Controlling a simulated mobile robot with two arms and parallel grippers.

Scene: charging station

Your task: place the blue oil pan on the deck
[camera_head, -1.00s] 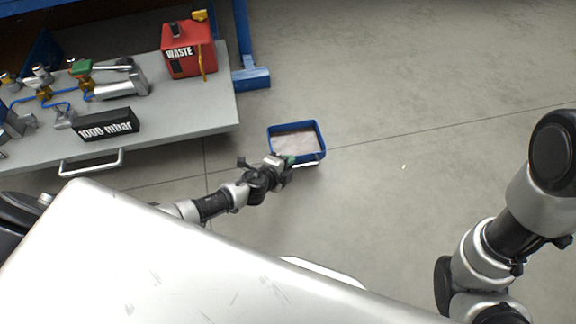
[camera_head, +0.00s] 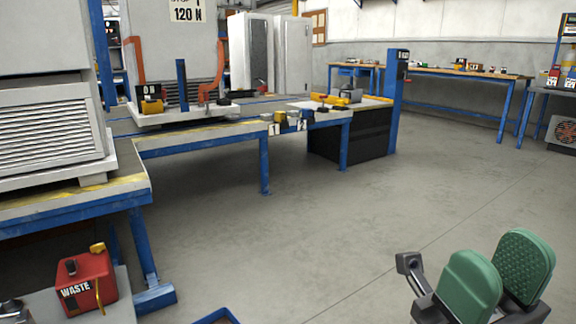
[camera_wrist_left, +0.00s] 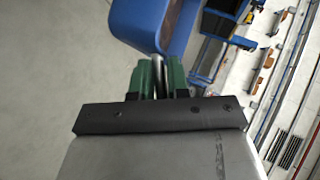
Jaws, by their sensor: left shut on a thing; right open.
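The blue oil pan (camera_wrist_left: 140,24) is at the top of the left wrist view, cut off by the picture edge. My left gripper (camera_wrist_left: 158,72) has its green fingers shut on the silver handle bar at the pan's near side. In the head view only a corner of the pan's blue rim (camera_head: 216,317) shows at the bottom edge, and my left gripper is out of that view. My right gripper (camera_head: 497,268) is open and empty at the lower right, its two green pads apart. A grey flat surface (camera_head: 122,308), possibly the deck, shows in part at the lower left.
A red WASTE can (camera_head: 88,284) stands on the grey surface. A blue-framed bench (camera_head: 140,240) carrying large equipment runs along the left. Another workbench (camera_head: 450,73) stands at the back right. The concrete floor in the middle is clear.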

